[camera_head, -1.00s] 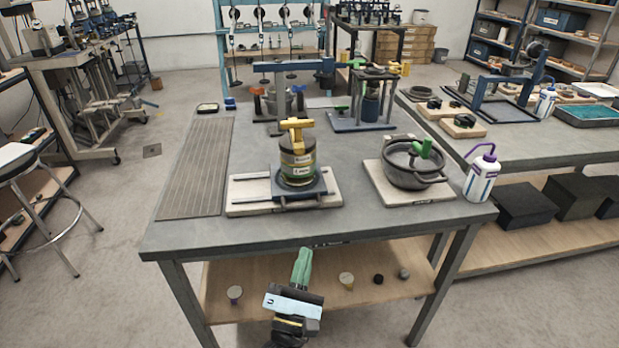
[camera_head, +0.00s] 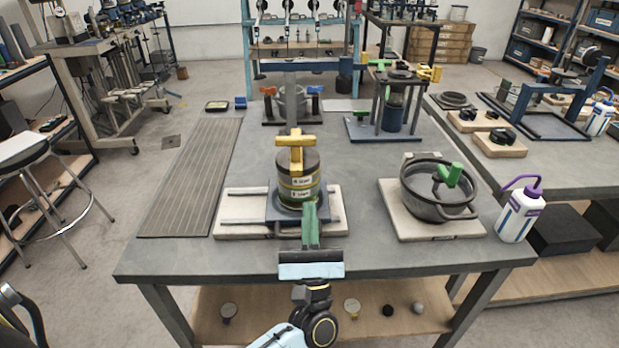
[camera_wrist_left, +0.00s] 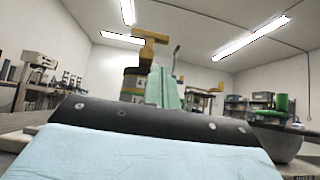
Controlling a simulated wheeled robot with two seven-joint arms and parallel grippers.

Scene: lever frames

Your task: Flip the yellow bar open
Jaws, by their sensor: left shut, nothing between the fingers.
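The yellow bar (camera_head: 295,141) is a T-shaped piece on top of a round canister (camera_head: 299,180) with a dark lid and labelled bands. It also shows high in the left wrist view (camera_wrist_left: 150,38), above the canister. The canister stands on a dark plate (camera_head: 283,213) on a pale board. My left gripper (camera_head: 309,212) has green fingers, shut and empty. In the head view they overlap the canister's lower front, below the bar and apart from it. The green fingers also show in the left wrist view (camera_wrist_left: 163,88), beside the canister. My right gripper is not in view.
A dark pot with a green handle (camera_head: 440,190) sits on a pale board at the right. A white bottle with a purple cap (camera_head: 521,211) stands at the table's right edge. A ribbed grey mat (camera_head: 190,180) lies at left. A frame with orange and blue knobs (camera_head: 291,104) stands behind.

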